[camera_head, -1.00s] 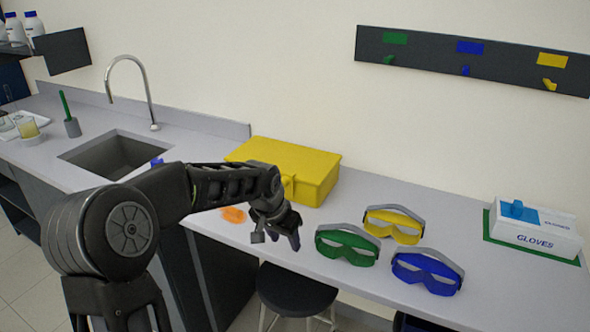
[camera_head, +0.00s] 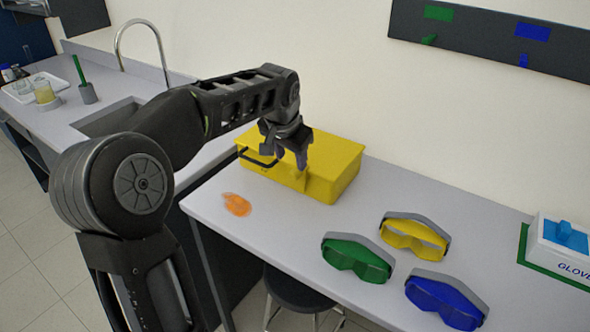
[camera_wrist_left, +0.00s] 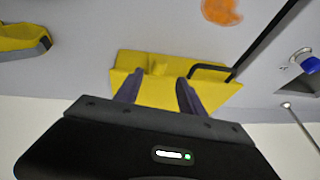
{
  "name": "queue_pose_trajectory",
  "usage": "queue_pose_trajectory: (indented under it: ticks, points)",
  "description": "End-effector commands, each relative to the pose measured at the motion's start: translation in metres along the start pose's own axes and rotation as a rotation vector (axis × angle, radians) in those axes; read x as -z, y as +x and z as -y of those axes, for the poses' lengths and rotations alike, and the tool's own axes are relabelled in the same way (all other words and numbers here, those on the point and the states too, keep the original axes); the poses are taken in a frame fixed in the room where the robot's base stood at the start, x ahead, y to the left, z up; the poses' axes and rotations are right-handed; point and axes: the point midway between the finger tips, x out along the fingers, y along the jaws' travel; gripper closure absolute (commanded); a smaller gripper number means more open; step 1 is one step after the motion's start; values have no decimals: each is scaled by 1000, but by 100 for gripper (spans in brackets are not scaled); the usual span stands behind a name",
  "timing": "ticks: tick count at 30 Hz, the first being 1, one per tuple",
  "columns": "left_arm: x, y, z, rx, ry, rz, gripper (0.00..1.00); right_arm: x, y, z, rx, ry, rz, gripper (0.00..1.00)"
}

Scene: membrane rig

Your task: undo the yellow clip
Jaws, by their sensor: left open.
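A yellow box (camera_head: 335,165) stands on the bench against the wall. A yellow clip (camera_head: 301,181) shows on its front face, and a black handle (camera_head: 258,158) is left of it. My left gripper (camera_head: 301,163) is over the box's front edge, just above the clip. In the left wrist view its open fingers (camera_wrist_left: 160,78) point at the box (camera_wrist_left: 210,92), with the clip (camera_wrist_left: 158,66) between and just beyond the tips. I cannot tell whether they touch it. The gripper hides part of the box. My right gripper is out of view.
Yellow goggles (camera_head: 415,236), green goggles (camera_head: 357,258) and blue goggles (camera_head: 446,300) lie to the right of the box. An orange spill (camera_head: 237,204) is in front of the box. A stool (camera_head: 300,292) stands before the bench. A glove box (camera_head: 565,250) is far right.

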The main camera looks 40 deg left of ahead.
Motion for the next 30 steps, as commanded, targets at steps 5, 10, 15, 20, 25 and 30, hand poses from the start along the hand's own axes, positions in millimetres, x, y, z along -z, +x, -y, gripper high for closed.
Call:
queue_pose_trajectory:
  ticks: [5,10,15,20,25,30]
  points:
    - [0,12,0,0,0,3,53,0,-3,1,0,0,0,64]
    - [0,37,0,-2,0,5,53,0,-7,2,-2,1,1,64]
    - [0,63,0,-2,-1,4,53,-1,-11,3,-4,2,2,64]
    - [0,76,0,-1,0,2,53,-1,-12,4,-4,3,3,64]
    - [0,78,0,0,0,0,53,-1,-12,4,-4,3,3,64]
    - [0,78,0,0,0,0,58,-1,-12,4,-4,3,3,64]
